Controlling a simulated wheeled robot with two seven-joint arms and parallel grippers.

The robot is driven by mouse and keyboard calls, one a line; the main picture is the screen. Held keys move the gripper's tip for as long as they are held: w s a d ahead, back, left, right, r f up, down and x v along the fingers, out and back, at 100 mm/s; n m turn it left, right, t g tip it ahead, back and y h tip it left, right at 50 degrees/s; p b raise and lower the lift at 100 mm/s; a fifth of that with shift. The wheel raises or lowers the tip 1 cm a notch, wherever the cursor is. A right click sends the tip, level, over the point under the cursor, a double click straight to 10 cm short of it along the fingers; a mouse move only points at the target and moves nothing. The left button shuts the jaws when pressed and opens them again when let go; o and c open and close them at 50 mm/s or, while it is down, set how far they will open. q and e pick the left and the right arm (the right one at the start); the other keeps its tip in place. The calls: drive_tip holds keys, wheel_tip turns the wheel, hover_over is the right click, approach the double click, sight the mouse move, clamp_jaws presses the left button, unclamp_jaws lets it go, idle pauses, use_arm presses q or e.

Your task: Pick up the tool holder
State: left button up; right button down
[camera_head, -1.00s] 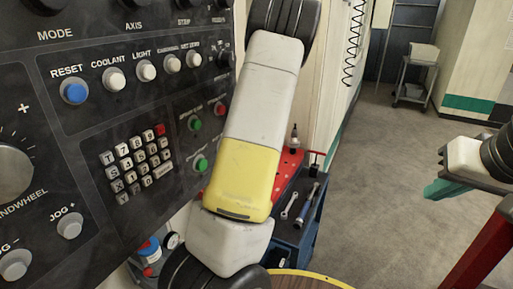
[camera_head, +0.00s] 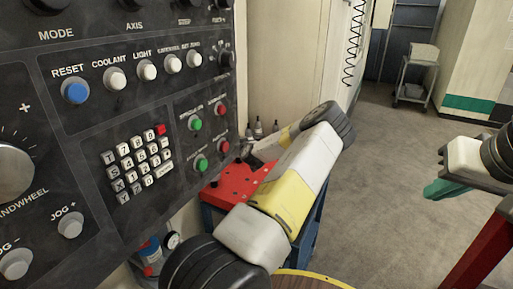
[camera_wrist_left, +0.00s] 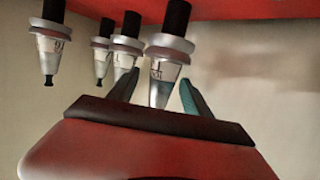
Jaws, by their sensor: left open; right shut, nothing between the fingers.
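Several tool holders with black ends, metal collars and pale tapers show in the left wrist view. One tool holder (camera_wrist_left: 164,72) appears between the spread teal fingers of my left gripper (camera_wrist_left: 160,88); I cannot tell whether they touch it. Another tool holder (camera_wrist_left: 48,48) is at the left, with more between. In the head view, small tool holders (camera_head: 275,127) show beyond the red cart top (camera_head: 232,187), and my left arm mostly hides its own gripper. My right gripper (camera_head: 440,189) is shut and empty at the right, far from the holders.
A control panel (camera_head: 120,110) with buttons and knobs fills the left, close to my left arm. The blue cart (camera_head: 308,235) stands beyond that arm. A yellow-edged round surface (camera_head: 310,280) is at the bottom. Open floor (camera_head: 385,190) lies to the right.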

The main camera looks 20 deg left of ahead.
use_arm(q)
drive_tip(key=x, duration=0.3)
drive_tip(key=shift+w+a, duration=0.15)
drive_tip(key=shift+a, duration=0.15)
clamp_jaws()
idle(1.1)
drive_tip(key=shift+r, duration=0.2)
